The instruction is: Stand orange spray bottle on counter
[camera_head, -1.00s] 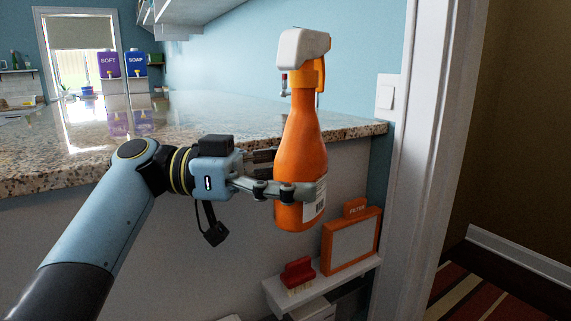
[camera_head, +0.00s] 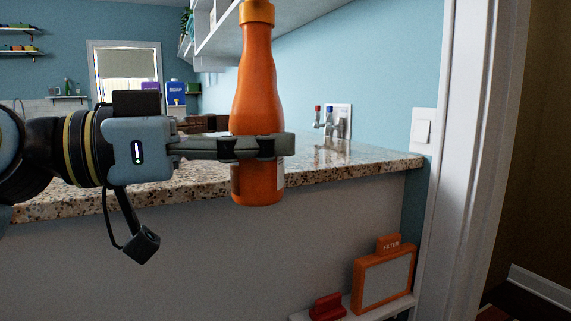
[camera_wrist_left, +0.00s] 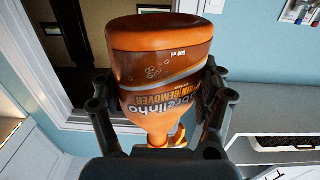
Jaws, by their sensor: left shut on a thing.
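The orange spray bottle (camera_head: 257,90) is upright in the head view, in front of the counter's front edge. Its spray head is cut off by the top of the picture. My left gripper (camera_head: 262,148) is shut around the lower part of the bottle and holds it in the air. The left wrist view shows the bottle (camera_wrist_left: 160,75) between both fingers, its printed label facing that camera. The speckled stone counter (camera_head: 350,165) runs behind the bottle. My right gripper is in neither view.
Wall taps (camera_head: 335,122) are at the back right of the counter. A blue soap box (camera_head: 176,93) stands far back. Below the counter, an orange filter frame (camera_head: 384,278) and a red brush (camera_head: 327,306) sit on a small shelf. A white door frame (camera_head: 465,150) stands at the right.

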